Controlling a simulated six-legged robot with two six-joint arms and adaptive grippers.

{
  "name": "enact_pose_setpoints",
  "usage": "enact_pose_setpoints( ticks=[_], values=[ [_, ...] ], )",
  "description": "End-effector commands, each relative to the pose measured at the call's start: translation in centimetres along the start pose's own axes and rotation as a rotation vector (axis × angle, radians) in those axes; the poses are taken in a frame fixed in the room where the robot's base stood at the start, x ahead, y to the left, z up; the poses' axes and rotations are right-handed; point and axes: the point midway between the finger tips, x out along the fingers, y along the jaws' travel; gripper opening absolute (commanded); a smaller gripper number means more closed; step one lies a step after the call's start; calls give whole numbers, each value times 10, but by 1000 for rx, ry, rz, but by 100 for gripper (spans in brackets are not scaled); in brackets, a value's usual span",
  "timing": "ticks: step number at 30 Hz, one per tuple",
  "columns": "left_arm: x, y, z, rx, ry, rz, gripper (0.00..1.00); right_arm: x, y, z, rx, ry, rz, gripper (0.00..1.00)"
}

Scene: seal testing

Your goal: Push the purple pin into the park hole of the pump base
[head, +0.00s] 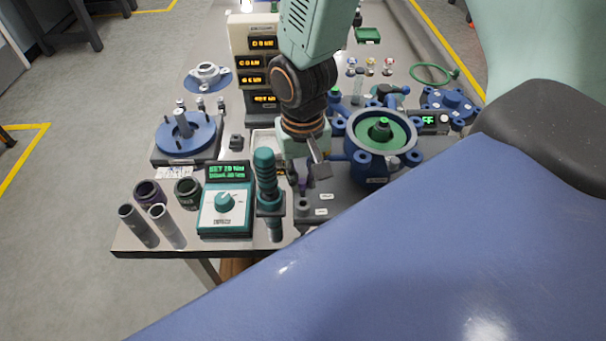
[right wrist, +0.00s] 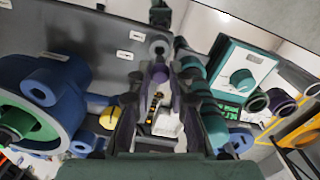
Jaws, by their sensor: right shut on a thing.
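My right gripper (head: 306,174) comes down from above at the middle of the bench, shut on the purple pin (head: 302,184). In the right wrist view, the pin (right wrist: 158,74) shows between the two dark fingers (right wrist: 160,92). A grey round boss with a hole (head: 303,204) stands on the grey plate of the pump base (head: 345,205), just below the pin. The boss (right wrist: 159,47) lies just beyond the pin in the wrist view. Whether the pin's tip touches or enters the hole cannot be told. My left gripper is not in view.
A blue pump housing with a green centre (head: 382,135) stands right of the gripper. A teal driver (head: 267,185) stands close on its left, beside a teal controller (head: 225,205). Several sockets (head: 150,193) stand at the front left. A display tower (head: 252,65) is behind.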

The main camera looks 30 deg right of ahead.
Motion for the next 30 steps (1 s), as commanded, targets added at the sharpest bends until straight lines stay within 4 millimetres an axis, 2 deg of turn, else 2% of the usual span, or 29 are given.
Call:
enact_pose_setpoints(
  ticks=[21,30],
  values=[
    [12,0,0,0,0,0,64,22,0,0,0,0,0,0],
    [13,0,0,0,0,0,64,23,0,0,0,0,0,0]
  ],
)
